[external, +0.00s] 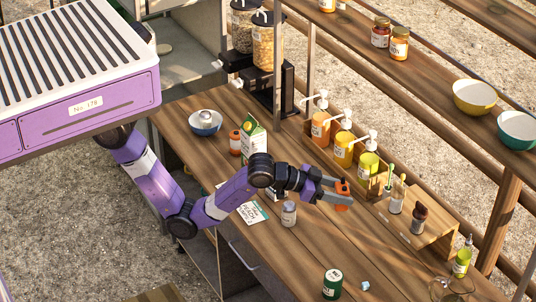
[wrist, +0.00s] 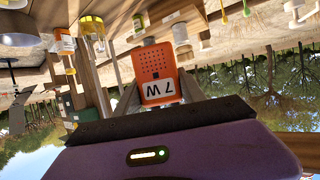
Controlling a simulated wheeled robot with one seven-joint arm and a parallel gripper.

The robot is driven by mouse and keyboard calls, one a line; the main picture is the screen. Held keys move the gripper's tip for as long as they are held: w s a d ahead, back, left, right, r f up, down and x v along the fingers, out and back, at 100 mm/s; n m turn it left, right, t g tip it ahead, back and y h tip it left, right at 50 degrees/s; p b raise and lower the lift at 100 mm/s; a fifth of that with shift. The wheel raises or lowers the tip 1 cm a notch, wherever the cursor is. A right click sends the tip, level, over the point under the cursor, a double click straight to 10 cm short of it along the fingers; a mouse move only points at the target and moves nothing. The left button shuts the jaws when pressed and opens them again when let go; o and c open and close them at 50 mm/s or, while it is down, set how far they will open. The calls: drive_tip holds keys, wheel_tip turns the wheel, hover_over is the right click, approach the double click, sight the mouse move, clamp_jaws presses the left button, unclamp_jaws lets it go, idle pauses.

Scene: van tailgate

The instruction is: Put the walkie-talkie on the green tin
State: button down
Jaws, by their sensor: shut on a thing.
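The walkie-talkie (wrist: 157,66) is orange with a speaker grille and a white label. My gripper (external: 333,191) is shut on it and holds it above the wooden counter. In the external view the walkie-talkie (external: 344,193) shows at the fingertips, left of the small wooden rack. In the wrist view it sits between the fingers of my gripper (wrist: 155,90), with its label upside down. The green tin (external: 332,284) stands upright with a white label near the front of the counter. It is below the gripper in the picture, well apart from it, and its top is clear.
A grey jar (external: 289,214) stands left of the gripper. A small blue object (external: 365,285) lies right of the tin. Pump bottles (external: 343,150) and a wooden rack (external: 437,232) with bottles line the back. A carton (external: 252,139) stands behind the arm. Counter between gripper and tin is clear.

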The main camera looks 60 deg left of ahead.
drive_tip(key=s+d+r+m+g+h, duration=0.2)
drive_tip(key=s+d+m+h, duration=0.1)
drive_tip(key=s+d, duration=0.5)
drive_tip(key=p, duration=0.2)
hover_over(334, 275)
wheel_tip(334, 275, down, 15)
drive_tip(key=shift+f, duration=2.25)
drive_tip(key=shift+f, duration=0.15)
drive_tip(key=c, duration=0.7)
unclamp_jaws()
